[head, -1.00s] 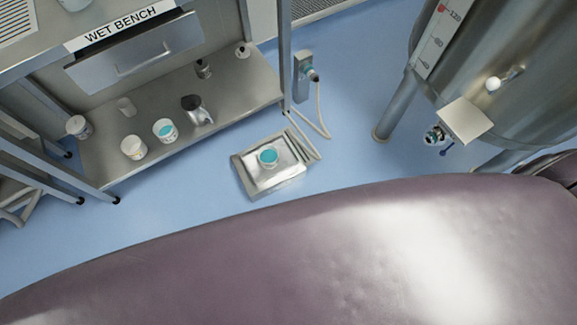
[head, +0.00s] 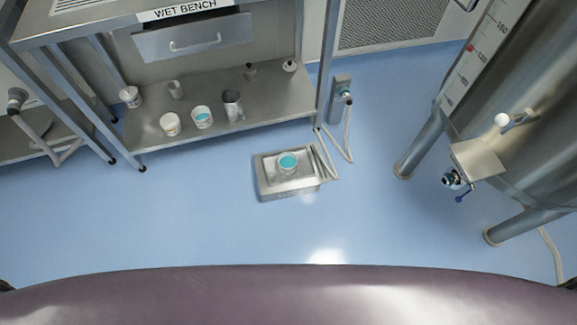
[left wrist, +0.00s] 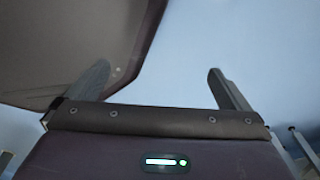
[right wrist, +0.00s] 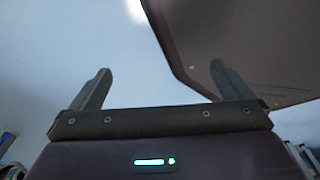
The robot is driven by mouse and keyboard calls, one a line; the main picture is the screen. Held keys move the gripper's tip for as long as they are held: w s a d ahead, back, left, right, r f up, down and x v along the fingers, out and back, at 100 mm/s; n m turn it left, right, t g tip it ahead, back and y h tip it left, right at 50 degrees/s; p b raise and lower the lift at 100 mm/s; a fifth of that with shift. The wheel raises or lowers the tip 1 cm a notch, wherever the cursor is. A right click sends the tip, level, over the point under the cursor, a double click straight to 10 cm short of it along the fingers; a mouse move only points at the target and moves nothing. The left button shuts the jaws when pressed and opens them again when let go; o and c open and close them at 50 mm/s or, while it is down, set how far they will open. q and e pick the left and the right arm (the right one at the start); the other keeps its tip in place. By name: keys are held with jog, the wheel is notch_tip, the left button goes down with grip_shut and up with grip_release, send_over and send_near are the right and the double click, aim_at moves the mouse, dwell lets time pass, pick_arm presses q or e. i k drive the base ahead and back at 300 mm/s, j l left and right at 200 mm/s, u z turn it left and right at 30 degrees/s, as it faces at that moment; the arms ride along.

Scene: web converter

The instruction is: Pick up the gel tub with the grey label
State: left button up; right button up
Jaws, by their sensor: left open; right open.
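Several white tubs stand in the head view. One tub with teal content (head: 288,161) sits on a steel scale-like tray on the floor. Another teal-topped tub (head: 202,117) and a pale tub (head: 171,125) stand side by side on the bench's lower shelf. A further white tub (head: 130,97) stands at the shelf's left end. Label colours are too small to tell, so I cannot say which is grey. My left gripper (left wrist: 160,67) and right gripper (right wrist: 160,68) are open and empty, over floor and away from the tubs.
The steel tray (head: 267,183) lies on the floor. A large steel tank (head: 535,125) stands right.

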aim_at(202, 117)
jog(key=i+j, duration=1.3)
